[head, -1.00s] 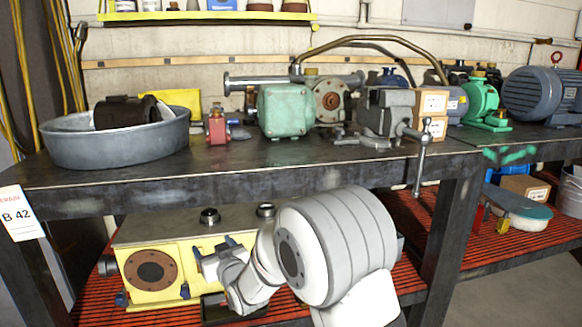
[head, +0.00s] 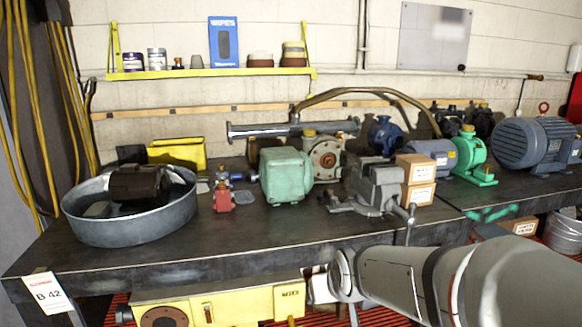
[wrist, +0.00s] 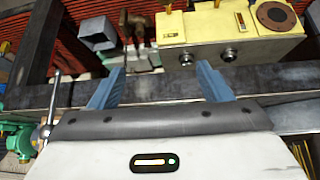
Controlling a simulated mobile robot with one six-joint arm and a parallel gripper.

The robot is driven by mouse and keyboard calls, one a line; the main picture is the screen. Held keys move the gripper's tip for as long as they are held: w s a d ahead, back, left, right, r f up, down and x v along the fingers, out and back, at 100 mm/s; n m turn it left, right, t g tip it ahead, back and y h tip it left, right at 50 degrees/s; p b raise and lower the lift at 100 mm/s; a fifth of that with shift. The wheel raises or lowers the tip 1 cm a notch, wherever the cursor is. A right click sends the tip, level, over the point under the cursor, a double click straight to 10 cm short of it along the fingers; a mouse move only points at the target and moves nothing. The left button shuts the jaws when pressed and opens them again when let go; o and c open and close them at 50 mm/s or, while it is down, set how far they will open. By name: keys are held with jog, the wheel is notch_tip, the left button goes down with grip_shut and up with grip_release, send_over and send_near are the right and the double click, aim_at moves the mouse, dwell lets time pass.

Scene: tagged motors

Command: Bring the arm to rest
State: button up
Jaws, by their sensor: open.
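My gripper (wrist: 160,70) shows in the wrist view with its two blue fingers spread wide and nothing between them. The dark bench edge crosses behind the fingers. Beyond it is a yellow machine housing (wrist: 232,32) with a round brown flange, on the lower shelf. In the head view my pale arm reaches in from the lower right, in front of the bench (head: 200,240). Its far end is beside the yellow housing (head: 240,307), and my fingers cannot be made out there.
On the bench top stand a grey round tub (head: 130,226) with a dark motor (head: 140,184) in it, a green gearbox (head: 286,175), a grey vise (head: 376,185) and boxes (head: 416,170). A green pump (head: 470,158) and a blue-grey motor (head: 536,143) stand at right.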

jog(key=s+d+r+m+g+p, duration=0.1)
jog(key=s+d+r+g+p, duration=0.1)
jog(key=s, duration=0.6)
jog(key=s+d+r+m+g+h+p, duration=0.1)
jog(key=s+d+r+g+p, duration=0.1)
jog(key=s+d+r+p, duration=0.2)
jog(key=s+r+p, duration=0.1)
jog(key=s+r, duration=0.2)
jog(key=s, duration=0.1)
jog(key=shift+d+p, duration=0.3)
jog(key=shift+p, duration=0.1)
jog(key=shift+w+r, duration=0.1)
